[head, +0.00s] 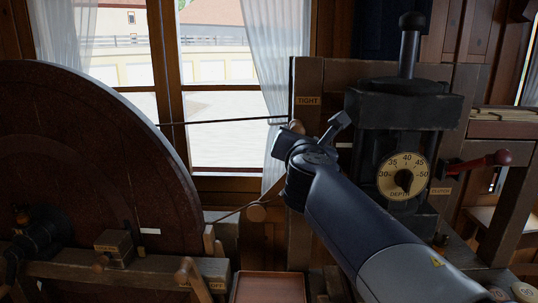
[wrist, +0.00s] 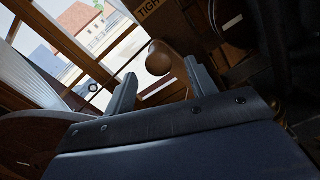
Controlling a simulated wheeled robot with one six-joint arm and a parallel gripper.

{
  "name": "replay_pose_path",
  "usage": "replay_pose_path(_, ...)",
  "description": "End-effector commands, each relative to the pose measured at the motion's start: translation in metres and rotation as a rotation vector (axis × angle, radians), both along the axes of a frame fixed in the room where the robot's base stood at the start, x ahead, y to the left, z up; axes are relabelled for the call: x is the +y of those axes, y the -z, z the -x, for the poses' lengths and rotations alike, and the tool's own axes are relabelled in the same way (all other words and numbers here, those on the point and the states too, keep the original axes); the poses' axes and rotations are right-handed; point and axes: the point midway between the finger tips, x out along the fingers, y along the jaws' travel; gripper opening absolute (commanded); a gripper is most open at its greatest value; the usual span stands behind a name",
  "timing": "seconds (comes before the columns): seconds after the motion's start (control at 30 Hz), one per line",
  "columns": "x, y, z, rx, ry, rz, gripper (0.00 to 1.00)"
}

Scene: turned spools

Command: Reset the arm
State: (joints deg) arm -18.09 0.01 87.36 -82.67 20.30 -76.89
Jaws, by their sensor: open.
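My gripper (head: 313,130) is raised in the middle of the head view, in front of the wooden post marked TIGHT (head: 307,101). Its two fingers are spread apart in the wrist view (wrist: 160,70), and nothing is gripped. A round wooden knob (wrist: 158,59) shows between and beyond the fingertips; it also shows just behind the fingers in the head view (head: 297,126). Its distance from the fingers is hard to tell. My forearm slants from the lower right up to the gripper and hides part of the bench.
A large dark wheel (head: 95,165) fills the left. A black machine with a DEPTH dial (head: 404,177), a top lever (head: 409,45) and a red-handled lever (head: 485,163) stands right of my gripper. A shallow tray (head: 268,274) lies below. A cord (head: 225,121) runs from the wheel towards the post.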

Motion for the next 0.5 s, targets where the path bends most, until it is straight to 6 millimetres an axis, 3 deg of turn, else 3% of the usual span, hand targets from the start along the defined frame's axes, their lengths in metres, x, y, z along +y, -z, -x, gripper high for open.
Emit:
replay_pose_path(0.3,-0.002,-0.001,-0.051,0.001,0.0,0.001,0.53)
replay_pose_path(0.5,0.003,0.0,-0.074,0.0,-0.004,0.022,0.53)
